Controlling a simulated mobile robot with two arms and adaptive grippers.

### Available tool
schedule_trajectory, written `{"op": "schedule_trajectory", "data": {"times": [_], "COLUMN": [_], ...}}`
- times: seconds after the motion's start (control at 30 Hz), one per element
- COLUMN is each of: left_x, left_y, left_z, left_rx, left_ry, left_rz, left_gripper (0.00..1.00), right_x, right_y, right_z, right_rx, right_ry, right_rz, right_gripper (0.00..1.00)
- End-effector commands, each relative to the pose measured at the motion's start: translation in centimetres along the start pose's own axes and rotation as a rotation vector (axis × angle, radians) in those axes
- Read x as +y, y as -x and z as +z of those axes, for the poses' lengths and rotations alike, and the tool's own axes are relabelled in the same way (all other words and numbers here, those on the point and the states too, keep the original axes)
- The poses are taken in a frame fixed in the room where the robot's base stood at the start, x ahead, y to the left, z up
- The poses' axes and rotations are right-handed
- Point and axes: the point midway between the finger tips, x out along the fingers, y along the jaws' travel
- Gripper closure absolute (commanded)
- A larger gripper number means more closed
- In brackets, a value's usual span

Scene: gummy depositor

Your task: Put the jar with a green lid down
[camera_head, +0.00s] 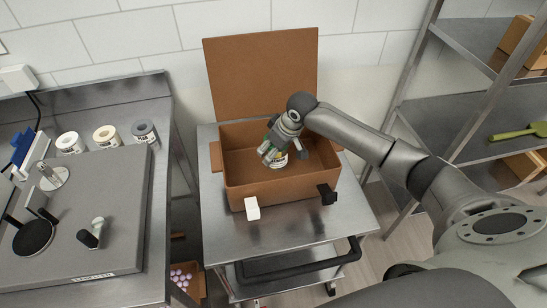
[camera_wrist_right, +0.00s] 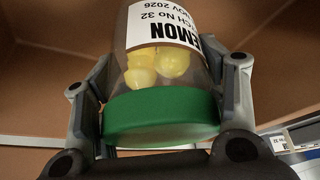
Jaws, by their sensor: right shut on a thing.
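The jar with a green lid (camera_wrist_right: 160,115) fills the middle of the right wrist view. It is clear, with a white label reading LEMON and yellow gummies inside. My right gripper (camera_wrist_right: 165,95) is shut on it, with a finger on each side near the lid. In the head view the right gripper (camera_head: 270,153) reaches down into the open brown box (camera_head: 262,193), and part of the jar (camera_head: 279,160) shows below the fingers. I cannot tell whether the jar touches the box floor. My left gripper is not in view.
The box stands on a metal cart (camera_head: 225,240) with its lid raised at the back. A white block (camera_head: 252,208) and a black clip (camera_head: 327,194) are at its front. A steel bench (camera_head: 110,110) with several small jars stands left, and a metal shelf (camera_head: 450,80) stands right.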

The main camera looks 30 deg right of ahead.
Motion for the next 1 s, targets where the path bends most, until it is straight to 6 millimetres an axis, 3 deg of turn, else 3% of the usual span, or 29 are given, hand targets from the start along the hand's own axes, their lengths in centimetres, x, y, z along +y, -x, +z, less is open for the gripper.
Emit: {"op": "schedule_trajectory", "data": {"times": [0.33,0.53,0.57,0.7,0.8,1.0], "left_x": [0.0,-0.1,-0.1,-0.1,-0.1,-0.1], "left_y": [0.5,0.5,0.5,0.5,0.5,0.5], "left_z": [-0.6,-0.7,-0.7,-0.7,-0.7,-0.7], "left_rx": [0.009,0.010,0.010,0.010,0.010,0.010], "left_ry": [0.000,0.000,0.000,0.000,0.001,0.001], "left_rz": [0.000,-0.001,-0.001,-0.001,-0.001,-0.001], "left_gripper": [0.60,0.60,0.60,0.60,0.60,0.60], "right_x": [0.0,0.0,0.0,0.0,0.0,0.0], "right_y": [-3.5,-3.7,-3.8,-3.8,-3.7,-3.7], "right_z": [1.5,1.6,1.6,1.6,1.6,1.6], "right_rx": [0.000,0.001,0.000,0.000,0.001,0.002], "right_ry": [0.000,0.001,0.001,0.001,0.001,0.001], "right_rz": [0.000,0.000,0.000,0.000,0.000,0.000], "right_gripper": [0.65,0.65,0.34,0.16,0.07,0.07]}}
